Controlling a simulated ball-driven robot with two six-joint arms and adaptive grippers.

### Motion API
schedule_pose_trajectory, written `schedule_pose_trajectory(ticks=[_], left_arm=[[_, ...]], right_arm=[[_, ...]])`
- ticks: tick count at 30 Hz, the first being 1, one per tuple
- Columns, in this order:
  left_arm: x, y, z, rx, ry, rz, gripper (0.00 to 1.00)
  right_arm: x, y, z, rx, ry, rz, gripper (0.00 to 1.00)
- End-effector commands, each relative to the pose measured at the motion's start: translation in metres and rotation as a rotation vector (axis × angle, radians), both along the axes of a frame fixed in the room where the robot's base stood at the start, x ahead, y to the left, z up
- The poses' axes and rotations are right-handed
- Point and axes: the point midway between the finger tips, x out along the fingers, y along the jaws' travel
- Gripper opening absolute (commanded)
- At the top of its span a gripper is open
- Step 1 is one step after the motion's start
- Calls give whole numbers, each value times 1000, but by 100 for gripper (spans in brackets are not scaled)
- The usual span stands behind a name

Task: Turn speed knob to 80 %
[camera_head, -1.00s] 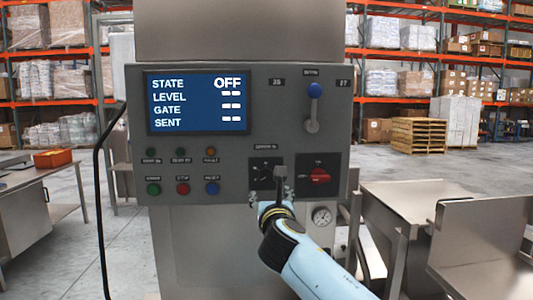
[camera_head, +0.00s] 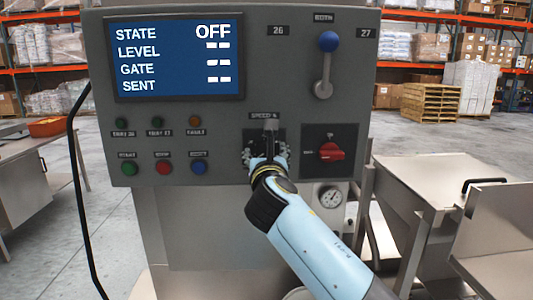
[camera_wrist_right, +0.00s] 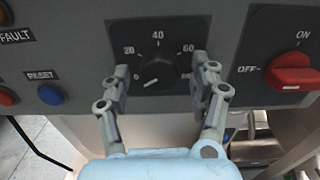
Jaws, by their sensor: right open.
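The speed knob (camera_wrist_right: 158,75) is a round black dial on a dark plate marked 0, 20, 40, 60 and 80. A pale mark on it points to the lower left, near 0. My right gripper (camera_wrist_right: 162,68) is open, with one finger on each side of the knob; I cannot tell whether either touches it. In the head view, my right gripper (camera_head: 267,150) is in front of the dark speed plate (camera_head: 251,134) and hides the knob. My left gripper is in neither current view.
The red rotary switch (camera_head: 331,151) is close to the right, at OFF. Push buttons (camera_head: 163,167) are to the left. A blue-tipped lever (camera_head: 328,42) stands above right. The screen (camera_head: 178,58) reads STATE OFF. A gauge (camera_head: 332,197) is below.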

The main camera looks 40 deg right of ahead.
Motion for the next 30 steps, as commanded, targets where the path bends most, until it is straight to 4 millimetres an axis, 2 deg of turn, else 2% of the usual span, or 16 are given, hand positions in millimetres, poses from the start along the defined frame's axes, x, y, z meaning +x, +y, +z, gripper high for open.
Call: schedule_pose_trajectory(ticks=[6, 7, 19, 30], left_arm=[[-9, 6, 0, 7, 14, -1, 62], [-9, 6, 0, 8, 14, -1, 62], [1, 5, 1, 6, -1, -2, 62], [1, 2, -1, 2, -2, -1, 62]], right_arm=[[0, 0, 0, 0, 0, 0, 62], [0, 0, 0, 0, 0, 0, 59], [0, 0, 0, 0, 0, 0, 7], [0, 0, 0, 54, -33, 0, 6]])
